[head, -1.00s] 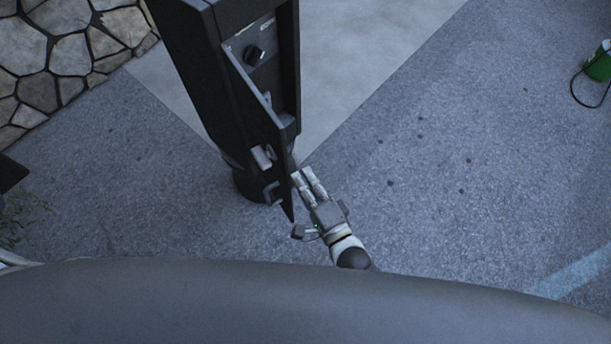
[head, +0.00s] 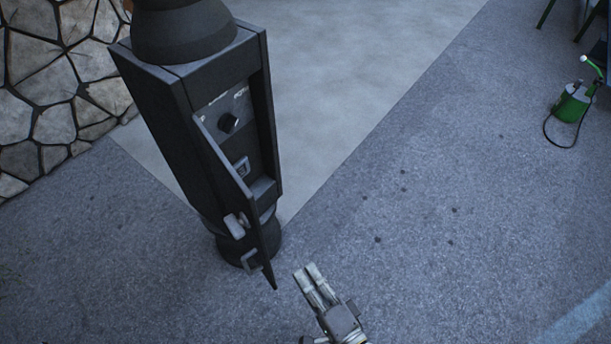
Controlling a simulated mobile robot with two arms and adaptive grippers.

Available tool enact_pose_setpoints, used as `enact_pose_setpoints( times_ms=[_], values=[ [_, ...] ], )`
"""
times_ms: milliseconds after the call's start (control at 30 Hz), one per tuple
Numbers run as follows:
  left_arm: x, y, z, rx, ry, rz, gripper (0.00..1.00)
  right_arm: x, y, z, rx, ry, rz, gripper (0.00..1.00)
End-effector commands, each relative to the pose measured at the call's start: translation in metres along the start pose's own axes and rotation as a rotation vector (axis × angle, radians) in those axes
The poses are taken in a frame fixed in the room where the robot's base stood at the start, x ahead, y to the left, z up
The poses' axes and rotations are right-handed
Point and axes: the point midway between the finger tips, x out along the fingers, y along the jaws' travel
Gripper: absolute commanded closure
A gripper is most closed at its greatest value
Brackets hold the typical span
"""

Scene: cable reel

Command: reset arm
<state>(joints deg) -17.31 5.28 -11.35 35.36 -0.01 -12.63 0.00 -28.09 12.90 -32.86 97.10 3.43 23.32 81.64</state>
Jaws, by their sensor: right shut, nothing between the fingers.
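My right gripper (head: 310,274) shows at the bottom middle, low over the pavement. Its fingers lie close together, shut with nothing between them, and point up and to the left. It is to the right of a dark post (head: 165,115) and apart from the post's door (head: 235,185). The door stands ajar, with a latch (head: 236,224) and a handle (head: 251,261) near its lower end. My left gripper is not in view.
A green canister (head: 572,103) with a dark hose stands at the upper right. A stone wall (head: 55,125) is at the upper left.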

Motion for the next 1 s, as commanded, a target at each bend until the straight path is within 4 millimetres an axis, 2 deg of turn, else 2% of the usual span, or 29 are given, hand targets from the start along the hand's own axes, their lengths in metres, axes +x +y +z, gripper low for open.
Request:
enact_pose_setpoints(
  times_ms=[167,267,367,467,500,600,667,700,767,800,900,1000],
  values=[
    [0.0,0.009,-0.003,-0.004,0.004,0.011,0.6,0.0,0.001,0.0,-0.004,0.0,0.004,1.0],
    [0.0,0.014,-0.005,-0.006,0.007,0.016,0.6,-0.002,0.02,-0.005,-0.051,0.005,0.049,1.0],
    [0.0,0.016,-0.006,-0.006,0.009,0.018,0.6,-0.009,0.065,-0.017,-0.17,0.01,0.162,1.0],
    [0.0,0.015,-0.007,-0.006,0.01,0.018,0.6,-0.029,0.131,-0.035,-0.343,-0.003,0.337,1.0],
    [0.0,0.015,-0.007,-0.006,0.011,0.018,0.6,-0.04,0.159,-0.043,-0.416,-0.018,0.415,1.0],
    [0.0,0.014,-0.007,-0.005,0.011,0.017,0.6,-0.076,0.225,-0.061,-0.586,-0.08,0.612,1.0],
    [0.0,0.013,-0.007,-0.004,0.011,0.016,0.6,-0.103,0.261,-0.07,-0.679,-0.136,0.73,1.0],
    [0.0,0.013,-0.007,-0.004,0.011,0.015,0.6,-0.124,0.284,-0.075,-0.735,-0.182,0.808,1.0],
    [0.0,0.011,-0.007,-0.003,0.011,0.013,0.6,-0.157,0.315,-0.08,-0.809,-0.263,0.92,1.0],
    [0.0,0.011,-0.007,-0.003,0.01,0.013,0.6,-0.18,0.334,-0.082,-0.853,-0.326,0.992,1.0],
    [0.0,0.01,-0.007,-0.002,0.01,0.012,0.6,-0.237,0.371,-0.081,-0.931,-0.496,1.142,1.0],
    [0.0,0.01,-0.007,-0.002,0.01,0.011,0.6,-0.287,0.393,-0.073,-0.972,-0.659,1.242,1.0]
  ],
)
